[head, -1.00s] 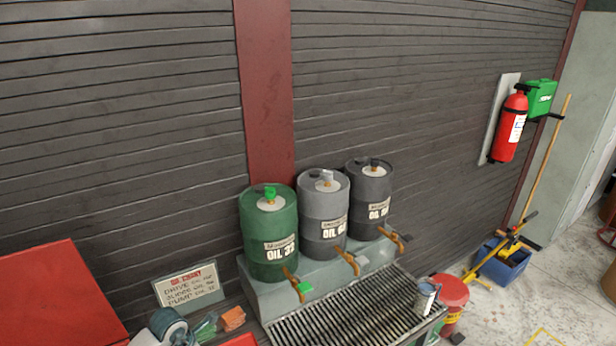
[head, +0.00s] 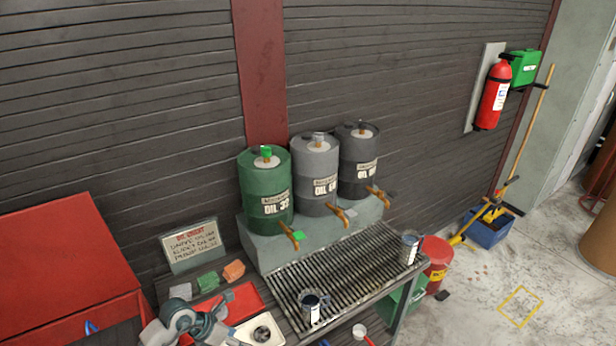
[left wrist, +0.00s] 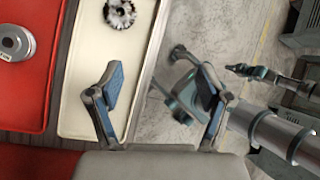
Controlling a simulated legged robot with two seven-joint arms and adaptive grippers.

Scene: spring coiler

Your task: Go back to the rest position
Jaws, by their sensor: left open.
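My left gripper (left wrist: 160,97) is open in the left wrist view, with its two blue-padded fingers wide apart and nothing between them. The cream tray (left wrist: 72,105) with a dark toothed part (left wrist: 119,13) lies beyond the left finger, and bare floor shows between the fingers. In the head view a grey jointed part of my left arm (head: 188,318) shows at the bottom edge, over the table's front left; its fingertips are not clear there.
Three oil drums (head: 312,168) with taps stand behind a slatted grate (head: 340,262). One can (head: 313,306) stands at the grate's front, another (head: 409,247) at its right end. A red tray (head: 240,300) lies left of the grate.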

